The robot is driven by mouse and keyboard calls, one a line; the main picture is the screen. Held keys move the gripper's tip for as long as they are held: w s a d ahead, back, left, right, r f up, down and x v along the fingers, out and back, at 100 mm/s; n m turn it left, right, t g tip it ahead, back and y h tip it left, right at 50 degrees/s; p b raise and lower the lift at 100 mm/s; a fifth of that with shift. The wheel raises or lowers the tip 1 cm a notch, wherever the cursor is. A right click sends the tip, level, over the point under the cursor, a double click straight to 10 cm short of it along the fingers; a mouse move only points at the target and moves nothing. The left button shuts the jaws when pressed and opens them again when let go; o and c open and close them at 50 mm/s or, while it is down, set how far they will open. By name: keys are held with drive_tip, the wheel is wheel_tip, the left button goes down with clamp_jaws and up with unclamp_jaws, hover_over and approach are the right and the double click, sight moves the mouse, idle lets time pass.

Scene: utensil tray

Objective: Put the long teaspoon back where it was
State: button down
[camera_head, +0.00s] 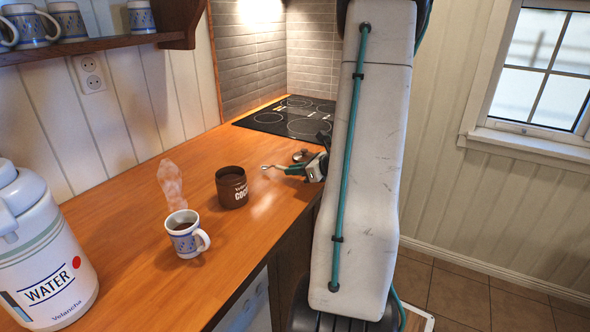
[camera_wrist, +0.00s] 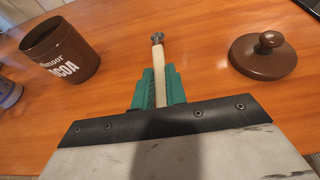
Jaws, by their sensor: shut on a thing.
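My gripper (camera_head: 292,170) is shut on the long teaspoon (camera_head: 265,167), just right of the cocoa tin above the counter. In the wrist view the green fingers (camera_wrist: 157,88) close around the spoon's pale handle (camera_wrist: 158,62), and a small metal end (camera_wrist: 157,38) sticks out ahead of them. The spoon looks apart from the tin. No utensil tray shows in either view.
The brown cocoa tin (camera_head: 231,190) stands open, with its lid (camera_wrist: 263,56) on the counter right of the gripper. A steaming mug (camera_head: 182,238) stands nearer, a water jug (camera_head: 40,255) at left. The hob (camera_head: 290,117) lies behind. Counter (camera_head: 130,225) is clear left of the mug.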

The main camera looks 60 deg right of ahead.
drive_tip(key=shift+f, duration=0.6)
drive_tip(key=c, duration=1.3)
unclamp_jaws()
drive_tip(key=shift+c, duration=0.2)
drive_tip(key=shift+v, duration=3.9)
